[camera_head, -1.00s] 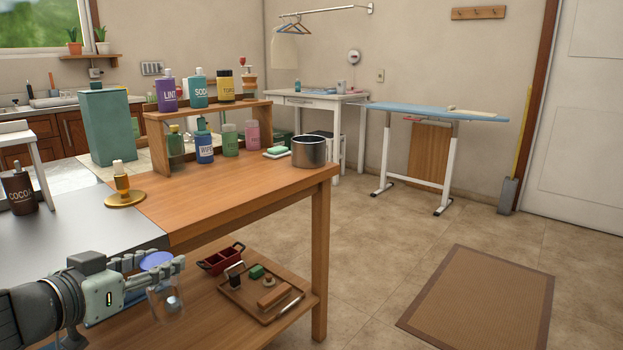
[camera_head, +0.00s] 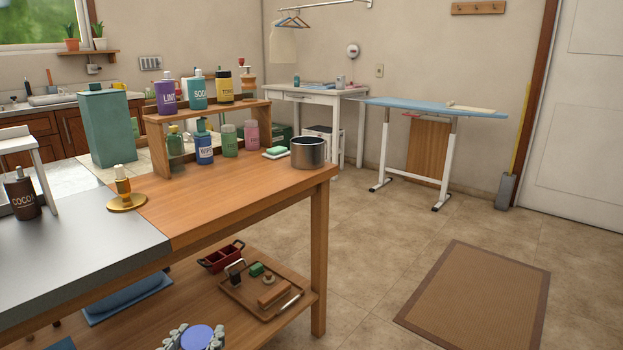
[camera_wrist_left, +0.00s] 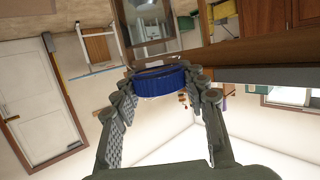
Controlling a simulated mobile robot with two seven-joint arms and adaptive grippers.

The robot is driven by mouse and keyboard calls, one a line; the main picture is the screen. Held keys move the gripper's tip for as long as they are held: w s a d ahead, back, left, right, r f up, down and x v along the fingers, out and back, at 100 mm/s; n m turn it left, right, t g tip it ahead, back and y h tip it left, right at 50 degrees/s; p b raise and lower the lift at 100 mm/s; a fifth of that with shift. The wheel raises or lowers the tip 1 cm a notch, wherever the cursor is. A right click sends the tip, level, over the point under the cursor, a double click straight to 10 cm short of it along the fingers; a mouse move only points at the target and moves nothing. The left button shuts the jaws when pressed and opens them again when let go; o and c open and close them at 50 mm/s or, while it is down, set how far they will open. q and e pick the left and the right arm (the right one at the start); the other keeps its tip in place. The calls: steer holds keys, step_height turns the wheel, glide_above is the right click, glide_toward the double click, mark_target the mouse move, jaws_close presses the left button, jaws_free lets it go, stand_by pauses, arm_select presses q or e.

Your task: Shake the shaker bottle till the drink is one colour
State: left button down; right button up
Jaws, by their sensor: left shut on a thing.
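The shaker bottle shows its blue lid (camera_head: 196,338) at the bottom edge of the head view. My left gripper (camera_head: 193,342) is shut around it just below the lid, with fingertips on both sides. In the left wrist view the blue lid (camera_wrist_left: 158,81) sits between the two fingers of my left gripper (camera_wrist_left: 165,95). The bottle's body is mostly out of sight, so I cannot tell the drink's colour. My right gripper is in neither view.
The wooden table (camera_head: 250,178) with a steel top section (camera_head: 80,235) stands close by. It carries a bottle rack (camera_head: 160,150), a metal pot (camera_head: 308,153) and a brown cocoa bottle (camera_head: 22,196). A tray (camera_head: 240,297) lies on its lower shelf. Floor to the right is open.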

arm_select(q)
step_height(320, 180, down, 7)
steer(key=shift+s+r, duration=0.1)
steer(key=shift+s, duration=0.05)
step_height(320, 180, up, 8)
steer(key=shift+r, duration=0.15)
steer(key=shift+f, duration=0.3)
stand_by(0.7)
